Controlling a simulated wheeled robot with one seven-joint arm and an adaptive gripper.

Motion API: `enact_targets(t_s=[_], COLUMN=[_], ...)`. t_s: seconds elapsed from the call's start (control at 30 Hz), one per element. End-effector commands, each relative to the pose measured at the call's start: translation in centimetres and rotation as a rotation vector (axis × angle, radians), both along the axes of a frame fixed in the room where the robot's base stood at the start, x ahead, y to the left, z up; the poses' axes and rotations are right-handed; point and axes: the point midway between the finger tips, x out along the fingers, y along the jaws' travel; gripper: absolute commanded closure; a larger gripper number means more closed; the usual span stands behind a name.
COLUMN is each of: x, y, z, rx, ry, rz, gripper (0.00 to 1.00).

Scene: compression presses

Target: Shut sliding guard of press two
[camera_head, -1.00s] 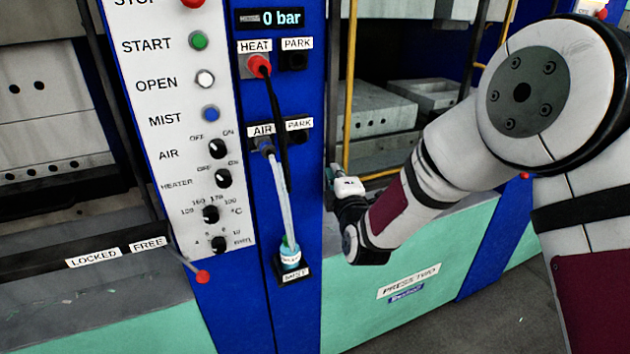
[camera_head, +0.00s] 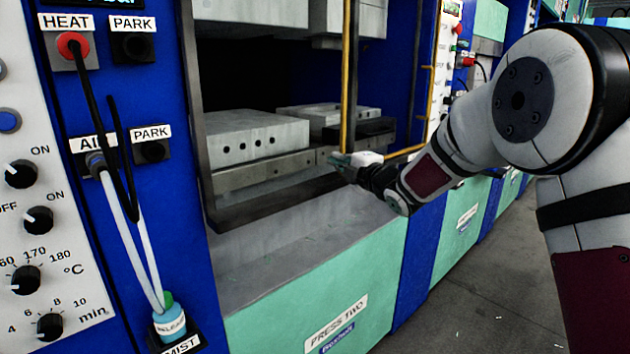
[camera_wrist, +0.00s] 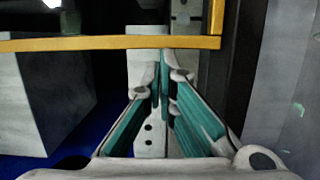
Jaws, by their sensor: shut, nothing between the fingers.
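Press two carries a "PRESS TWO" label (camera_head: 337,322) on its green front panel. A yellow-edged frame, which looks like its sliding guard (camera_head: 346,80), stands at the right of the press opening, leaving the left part uncovered. In the wrist view its yellow bar (camera_wrist: 110,42) runs across the top and meets an upright bar at the right. My gripper (camera_head: 345,160) is shut and empty at the guard's lower left corner. In the wrist view its fingertips (camera_wrist: 162,62) lie close to the bar; I cannot tell whether they touch it.
Grey platen blocks (camera_head: 250,138) sit inside the opening, behind a dark frame edge (camera_head: 192,100). A blue post with cables (camera_head: 130,190) and a control panel (camera_head: 30,230) stand at the left. Open floor (camera_head: 500,270) lies at the right.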

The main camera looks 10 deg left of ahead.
Motion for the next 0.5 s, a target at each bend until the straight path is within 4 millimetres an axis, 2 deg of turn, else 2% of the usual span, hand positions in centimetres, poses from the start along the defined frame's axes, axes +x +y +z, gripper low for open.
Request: enact_targets(t_s=[0.03,0.2,0.5], x=[1.0,2.7,3.5], y=[-0.8,-2.3,-3.0], z=[-0.3,-0.1,0.0], rx=[-0.001,0.001,0.0], ry=[-0.002,-0.001,0.0], rz=[-0.004,-0.002,0.0], gripper=[1.0,1.0,1.0])
